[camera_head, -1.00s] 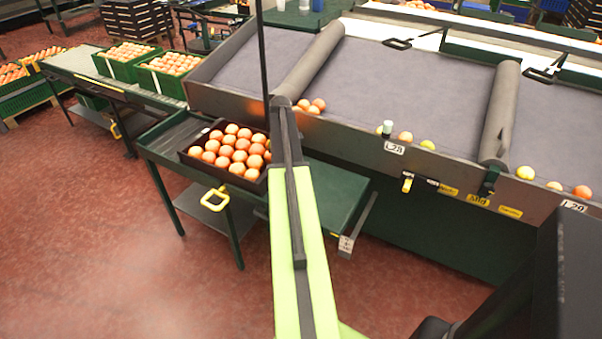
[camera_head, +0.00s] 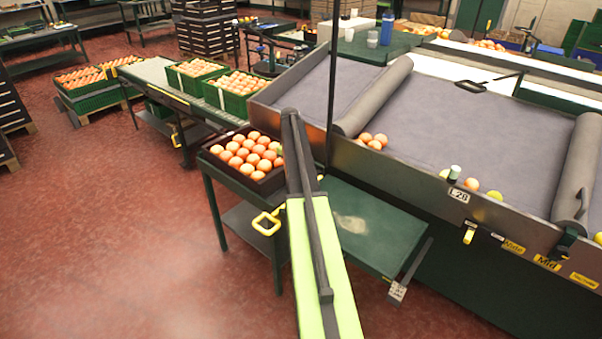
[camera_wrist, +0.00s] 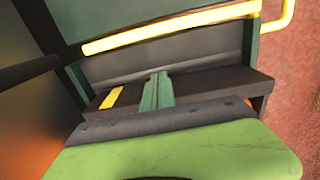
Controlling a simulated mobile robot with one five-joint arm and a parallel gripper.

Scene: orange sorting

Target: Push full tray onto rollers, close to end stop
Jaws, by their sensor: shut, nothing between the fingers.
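The full tray (camera_head: 250,190) is a dark, low box packed with oranges. It rests on the small green-legged stand (camera_head: 240,192), near the stand's far left end. My arm's dark end is at the tray's right side in the head view and covers part of that side. My gripper (camera_wrist: 157,86) shows in the wrist view as narrow green fingers, shut and empty, in front of a dark wall. I cannot tell whether they touch it.
A green side table (camera_head: 375,230) lies to the right, below the wide grey sorting bed (camera_head: 460,130). Green crates of oranges (camera_head: 238,104) stand on a conveyor behind. The red floor at left is open.

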